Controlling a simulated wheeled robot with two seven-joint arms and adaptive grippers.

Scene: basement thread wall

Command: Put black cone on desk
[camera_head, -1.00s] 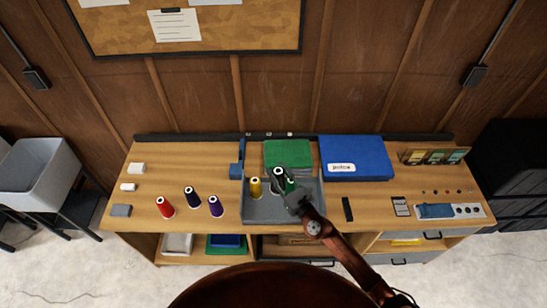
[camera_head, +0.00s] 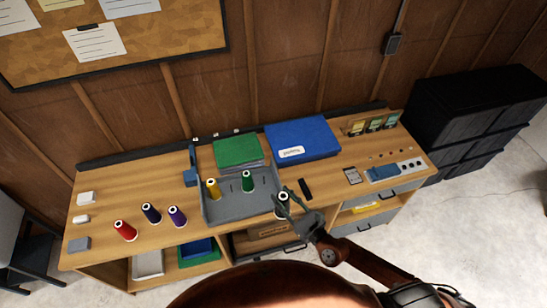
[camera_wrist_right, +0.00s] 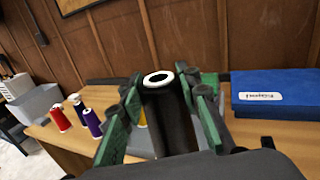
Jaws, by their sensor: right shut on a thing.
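The black cone (camera_head: 283,210) has a white top and is held upright in my right gripper (camera_head: 290,206). The right wrist view shows it (camera_wrist_right: 168,112) between the two green-padded fingers (camera_wrist_right: 165,115). In the head view it is just right of the grey tray (camera_head: 236,211), by the front edge of the desk (camera_head: 95,236). I cannot tell whether its base touches the desktop. A yellow cone (camera_head: 213,190) and a green cone (camera_head: 248,182) stand in the tray. My left gripper is not in view.
Red (camera_head: 124,230), dark blue (camera_head: 151,214) and purple (camera_head: 177,217) cones stand left of the tray. Behind it are a green stack (camera_head: 238,150) and a blue box (camera_head: 300,140).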

